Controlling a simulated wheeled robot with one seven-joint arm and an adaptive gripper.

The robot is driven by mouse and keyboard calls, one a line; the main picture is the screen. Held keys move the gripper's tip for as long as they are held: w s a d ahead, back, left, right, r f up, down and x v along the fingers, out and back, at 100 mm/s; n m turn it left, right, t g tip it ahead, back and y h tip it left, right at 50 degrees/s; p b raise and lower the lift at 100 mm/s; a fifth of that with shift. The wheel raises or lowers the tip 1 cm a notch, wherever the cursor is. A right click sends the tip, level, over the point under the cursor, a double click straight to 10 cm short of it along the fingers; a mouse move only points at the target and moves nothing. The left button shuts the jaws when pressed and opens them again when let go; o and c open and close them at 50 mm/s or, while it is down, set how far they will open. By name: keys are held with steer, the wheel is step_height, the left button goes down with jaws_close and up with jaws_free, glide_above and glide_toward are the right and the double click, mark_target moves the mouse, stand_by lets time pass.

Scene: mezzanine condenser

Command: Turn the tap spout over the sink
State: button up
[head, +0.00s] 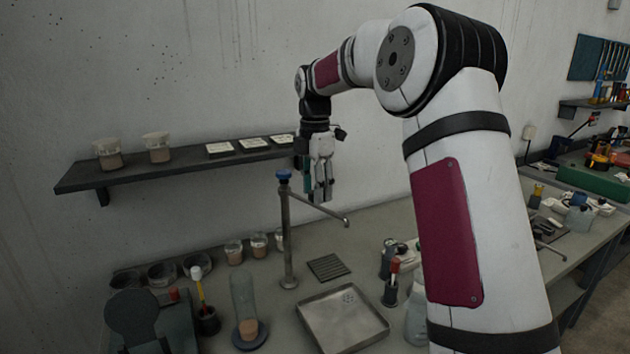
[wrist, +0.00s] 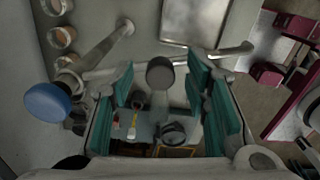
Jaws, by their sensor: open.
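The tap (head: 287,245) is a thin upright metal column with a blue knob (head: 284,175) on top. Its spout (head: 325,212) runs from near the top towards the right, ending in a short downturned tip. The sink (head: 322,302) is a shallow square metal basin in front of the tap. My gripper (head: 320,197) points down close to the spout, right of the knob, and is open. In the wrist view, the spout (wrist: 236,50) crosses by the teal-padded fingers (wrist: 163,92); contact cannot be told. The knob (wrist: 47,102) is left of the fingers, and the sink (wrist: 195,22) shows beyond.
A dark wall shelf (head: 180,168) with jars and white tiles is left of my gripper. Jars (head: 234,252), a brush in a pot (head: 207,318) and a clear bottle (head: 243,300) stand left of the sink. Bottles (head: 391,285) stand right of it. A slotted mat (head: 328,267) lies behind it.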

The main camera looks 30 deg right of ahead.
step_height(320, 180, up, 12)
stand_by(0.5)
stand_by(0.4)
